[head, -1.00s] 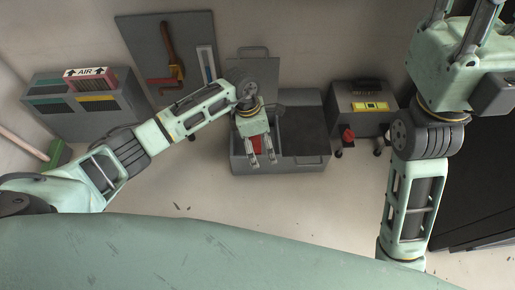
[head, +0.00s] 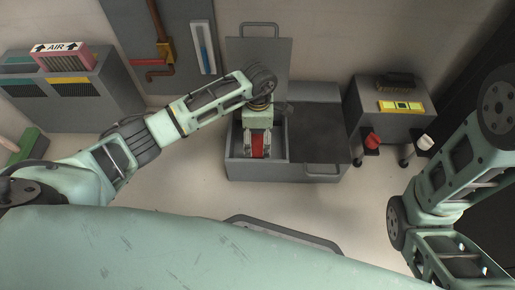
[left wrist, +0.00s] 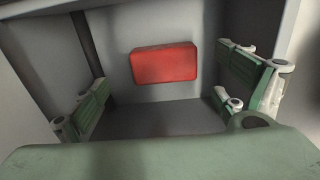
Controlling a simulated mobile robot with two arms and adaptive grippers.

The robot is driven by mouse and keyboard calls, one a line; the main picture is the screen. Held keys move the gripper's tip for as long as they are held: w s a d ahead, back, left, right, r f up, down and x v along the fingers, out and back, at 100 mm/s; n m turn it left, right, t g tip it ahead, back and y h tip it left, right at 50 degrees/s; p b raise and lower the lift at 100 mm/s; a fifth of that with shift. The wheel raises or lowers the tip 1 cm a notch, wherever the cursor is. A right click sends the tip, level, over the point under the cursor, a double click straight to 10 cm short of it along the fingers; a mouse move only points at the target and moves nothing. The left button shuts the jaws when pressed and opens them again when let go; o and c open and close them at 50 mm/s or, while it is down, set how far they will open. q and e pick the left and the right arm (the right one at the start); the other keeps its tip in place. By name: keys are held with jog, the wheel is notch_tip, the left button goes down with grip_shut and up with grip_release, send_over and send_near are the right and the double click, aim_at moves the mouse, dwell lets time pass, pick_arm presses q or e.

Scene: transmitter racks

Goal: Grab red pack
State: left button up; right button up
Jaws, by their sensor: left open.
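The red pack (left wrist: 164,63) is a flat red block with rounded edges inside the left compartment of a grey bin (head: 240,168). In the left wrist view it lies ahead, between my open fingers and apart from them. In the head view, part of the red pack (head: 258,147) shows between the fingers. My left gripper (head: 257,154) reaches down into that compartment; its fingers also show in the left wrist view (left wrist: 165,92), spread wide and empty. My right arm is at the right of the head view, but its gripper is out of view.
The bin's left lid (head: 268,60) stands open; the right lid (head: 318,130) is closed. A wheeled grey cart (head: 375,112) with a red cup (head: 372,140) and a white cup (head: 425,142) stands right. A grey cabinet (head: 110,95) with an AIR box (head: 65,61) is left.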

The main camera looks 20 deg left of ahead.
aim_at(257, 144)
pick_arm(q)
jog(key=f+b, duration=0.2)
jog(key=f, duration=0.1)
jog(key=f+b, duration=0.2)
jog(key=shift+s, duration=0.3)
jog(key=shift+r, duration=0.15)
jog(key=c, duration=1.4)
